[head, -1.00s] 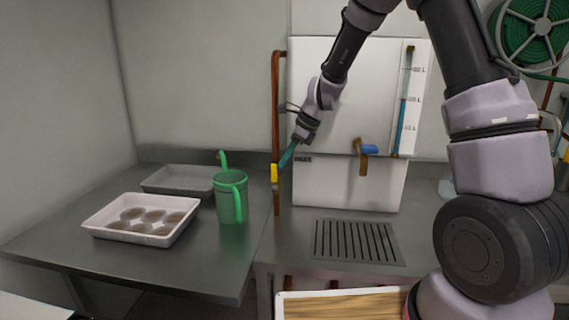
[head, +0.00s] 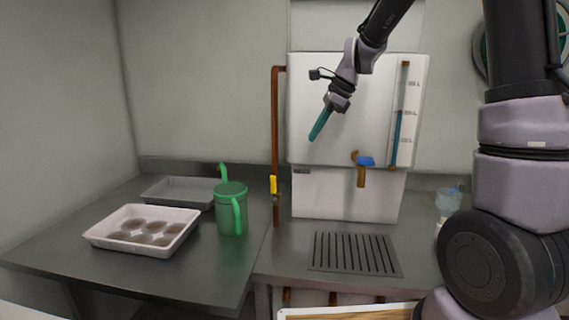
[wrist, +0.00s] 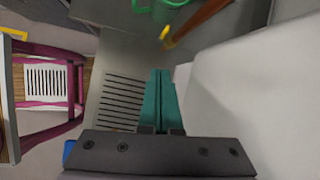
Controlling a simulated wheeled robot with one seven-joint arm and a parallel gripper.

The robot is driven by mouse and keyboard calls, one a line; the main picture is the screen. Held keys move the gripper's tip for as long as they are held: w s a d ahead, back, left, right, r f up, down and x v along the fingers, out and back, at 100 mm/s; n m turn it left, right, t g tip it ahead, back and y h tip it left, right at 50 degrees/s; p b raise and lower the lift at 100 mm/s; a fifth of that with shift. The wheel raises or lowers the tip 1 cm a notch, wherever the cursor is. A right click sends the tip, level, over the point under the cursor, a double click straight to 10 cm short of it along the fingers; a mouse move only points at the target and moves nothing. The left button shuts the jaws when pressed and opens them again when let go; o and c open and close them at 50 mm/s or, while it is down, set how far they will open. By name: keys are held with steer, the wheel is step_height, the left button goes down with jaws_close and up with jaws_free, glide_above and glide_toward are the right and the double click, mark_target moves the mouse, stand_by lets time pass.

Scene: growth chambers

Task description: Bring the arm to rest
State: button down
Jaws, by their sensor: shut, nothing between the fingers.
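My gripper (head: 318,127) hangs in the air in front of the white tank (head: 345,110), with its teal fingers pointing down and to the left. In the wrist view the two teal fingers (wrist: 158,98) lie together, shut and empty. My arm reaches in from the upper right of the head view.
A green watering can (head: 231,210) stands on the metal counter, beside a white tray of several pots (head: 92,236) and a grey tray (head: 160,190). A copper pipe (head: 275,120), a blue-handled tap (head: 365,161) and a drain grate (head: 355,253) are near the tank.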

steer(key=s+d+r+n+t+h, duration=0.1)
steer(key=s+d+r+n, duration=0.2)
steer(key=s, duration=0.4)
steer(key=s+d+r+n+t+h, duration=0.1)
steer(key=s+d+r+n+t, duration=0.1)
steer(key=s+d+n, duration=0.4)
steer(key=s+d+r+n+t+h, duration=0.1)
steer(key=s+d+r+n, duration=0.3)
steer(key=s, duration=0.6)
steer(key=shift+d+r+n+t, duration=0.2)
steer(key=shift+d+n+t, duration=0.15)
steer(key=shift+n+t, duration=0.25)
